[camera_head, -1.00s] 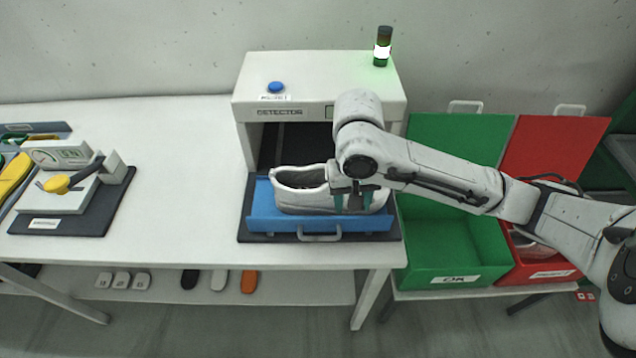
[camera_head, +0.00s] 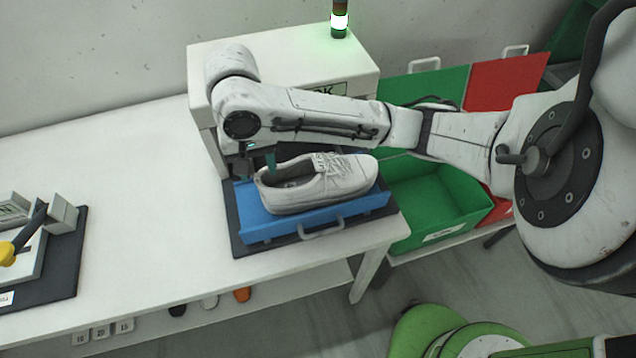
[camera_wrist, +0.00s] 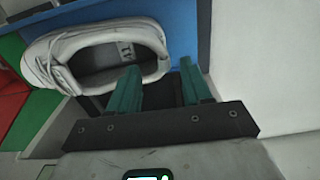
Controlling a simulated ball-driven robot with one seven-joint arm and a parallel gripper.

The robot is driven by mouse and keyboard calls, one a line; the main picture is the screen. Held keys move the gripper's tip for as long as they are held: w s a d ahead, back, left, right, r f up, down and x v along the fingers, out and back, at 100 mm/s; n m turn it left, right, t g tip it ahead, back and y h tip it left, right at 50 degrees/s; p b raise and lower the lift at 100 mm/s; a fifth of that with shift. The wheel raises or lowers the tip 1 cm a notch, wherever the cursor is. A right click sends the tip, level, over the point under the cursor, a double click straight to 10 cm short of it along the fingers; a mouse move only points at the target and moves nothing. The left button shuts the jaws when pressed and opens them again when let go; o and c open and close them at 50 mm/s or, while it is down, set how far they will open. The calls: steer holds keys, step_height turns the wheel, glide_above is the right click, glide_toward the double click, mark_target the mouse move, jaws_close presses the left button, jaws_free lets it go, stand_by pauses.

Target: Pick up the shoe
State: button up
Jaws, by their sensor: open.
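The white lace-up shoe (camera_head: 325,190) sits on the blue tray (camera_head: 262,229) in the head view, with its heel to the left and toe to the right. In the wrist view the shoe (camera_wrist: 55,50) shows its opening, with the heel at right. My gripper (camera_head: 258,165) is open at the heel end. In the wrist view its teal fingers (camera_wrist: 160,72) lie either side of the heel rim, the left one over the opening and the right one past the heel. Nothing is held. Whether the fingers touch the shoe cannot be told.
The white detector (camera_head: 205,75) stands behind the tray; its display reads OK and its light (camera_head: 339,20) glows green. The green bin (camera_head: 425,205) and red bin (camera_head: 500,208) are to the right. A dark-based device (camera_head: 65,255) is at left. The table between is clear.

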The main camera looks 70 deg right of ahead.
mark_target(260, 183)
steer(key=shift+a+f+b, duration=0.15)
steer(key=shift+f, duration=1.2)
steer(key=shift+a+f+b, duration=0.1)
steer(key=shift+f+b, duration=0.05)
steer(key=shift+f, duration=1.15)
steer(key=shift+c, duration=0.5)
jaws_close()
